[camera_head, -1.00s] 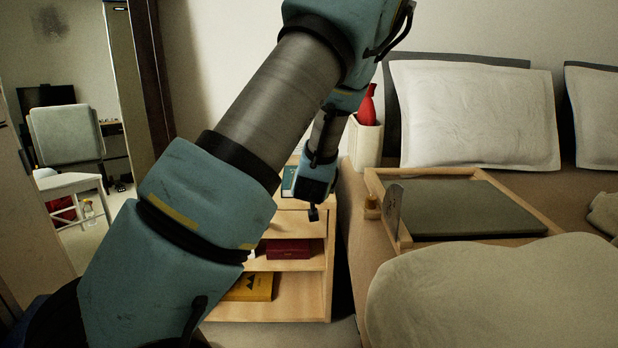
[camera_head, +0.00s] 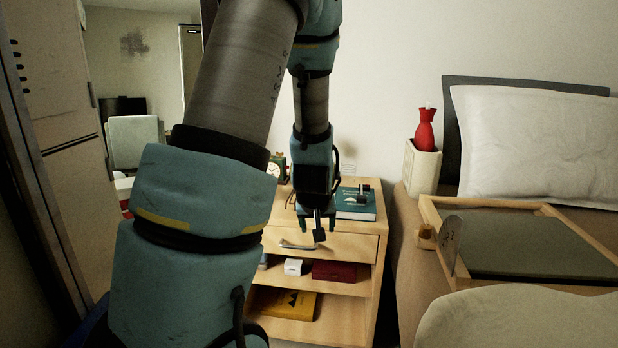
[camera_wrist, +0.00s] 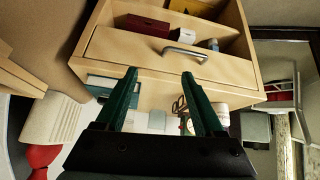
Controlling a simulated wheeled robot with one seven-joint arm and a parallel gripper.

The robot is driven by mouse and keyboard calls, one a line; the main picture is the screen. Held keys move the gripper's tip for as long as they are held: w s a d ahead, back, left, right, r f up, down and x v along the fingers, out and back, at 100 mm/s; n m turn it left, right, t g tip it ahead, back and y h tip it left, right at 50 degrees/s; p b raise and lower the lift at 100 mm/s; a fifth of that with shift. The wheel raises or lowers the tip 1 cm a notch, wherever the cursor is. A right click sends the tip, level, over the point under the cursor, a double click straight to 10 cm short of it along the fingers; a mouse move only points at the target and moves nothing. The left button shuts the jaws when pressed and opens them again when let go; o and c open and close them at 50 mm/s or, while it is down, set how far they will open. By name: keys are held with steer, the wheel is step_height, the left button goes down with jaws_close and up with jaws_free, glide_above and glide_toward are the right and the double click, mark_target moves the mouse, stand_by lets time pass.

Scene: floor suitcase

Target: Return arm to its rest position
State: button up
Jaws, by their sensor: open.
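My gripper (camera_head: 317,226) is in front of the wooden nightstand (camera_head: 372,272), above the drawer front in the head view. In the wrist view my gripper (camera_wrist: 160,82) shows two green fingers spread apart with nothing between them. The drawer's metal handle (camera_head: 298,245) lies just below and left of the gripper. The handle also shows in the wrist view (camera_wrist: 186,52), apart from the fingers. My arm rises through the middle of the head view and bends down toward the nightstand.
On the nightstand top are a teal book (camera_head: 356,204) and a clock (camera_head: 274,169). Its shelves hold a dark red box (camera_head: 334,271), a small white box (camera_head: 293,267) and a yellow book (camera_head: 285,303).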

steer(key=s+a+r+g+p, duration=0.1)
steer(key=s+a+r+g, duration=0.15)
steer(key=s+a, duration=0.4)
steer(key=s+a+r+g, duration=0.2)
steer(key=s+a+g, duration=0.15)
steer(key=s, duration=0.65)
step_height(320, 180, up, 24)
steer(key=p, duration=2.3)
steer(key=shift+w+f+m+t+y+p, duration=0.15)
steer(key=shift+w+m+t+y+p, duration=0.15)
steer(key=shift+w, duration=0.1)
steer(key=shift+c, duration=0.3)
